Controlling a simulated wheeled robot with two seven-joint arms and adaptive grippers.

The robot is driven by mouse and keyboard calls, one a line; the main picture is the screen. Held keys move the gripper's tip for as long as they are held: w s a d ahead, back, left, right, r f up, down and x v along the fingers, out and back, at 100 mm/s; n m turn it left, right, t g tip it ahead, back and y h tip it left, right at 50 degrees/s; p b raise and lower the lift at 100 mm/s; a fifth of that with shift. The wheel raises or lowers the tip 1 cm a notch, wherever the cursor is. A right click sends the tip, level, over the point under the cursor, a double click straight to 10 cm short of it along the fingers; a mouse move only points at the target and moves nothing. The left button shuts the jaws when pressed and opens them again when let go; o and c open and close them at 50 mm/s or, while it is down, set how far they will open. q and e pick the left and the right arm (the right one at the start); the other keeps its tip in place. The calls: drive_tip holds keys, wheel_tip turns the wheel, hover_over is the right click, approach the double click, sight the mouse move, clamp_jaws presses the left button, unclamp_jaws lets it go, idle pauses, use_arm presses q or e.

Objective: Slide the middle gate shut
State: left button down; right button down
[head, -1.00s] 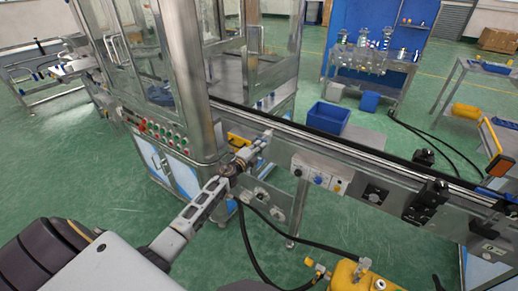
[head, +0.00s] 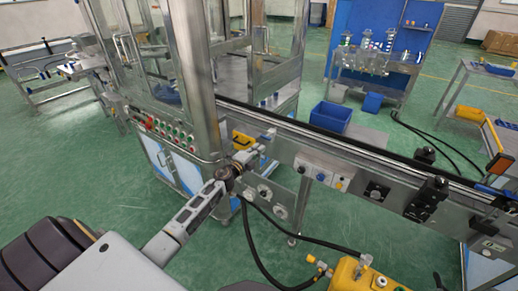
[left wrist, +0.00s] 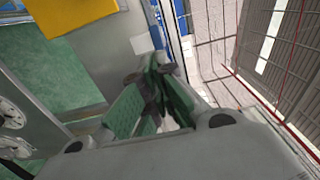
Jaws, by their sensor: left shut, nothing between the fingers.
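My left gripper (head: 264,143) reaches in from the lower left, at the near side of the conveyor by the machine's corner post. It is shut and empty. In the left wrist view its green-padded fingers (left wrist: 150,88) are together beside a grey metal panel. A yellow part (head: 241,141) sits on the machine just left of the gripper; a yellow piece also shows at the top of the left wrist view (left wrist: 75,14). I cannot tell which part is the middle gate, or how far it stands open. My right gripper is not in view.
The conveyor (head: 345,150) runs right from the glass-walled machine (head: 185,80). Its front carries a switch box (head: 320,174) and black brackets (head: 428,198). A yellow unit (head: 358,274) with black hoses stands below. A blue bin (head: 330,117) lies behind the conveyor.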

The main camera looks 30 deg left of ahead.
use_arm(q)
drive_tip(key=s, duration=0.8)
drive_tip(key=shift+a+b, duration=0.3)
drive_tip(key=shift+a, duration=0.15)
idle(0.7)
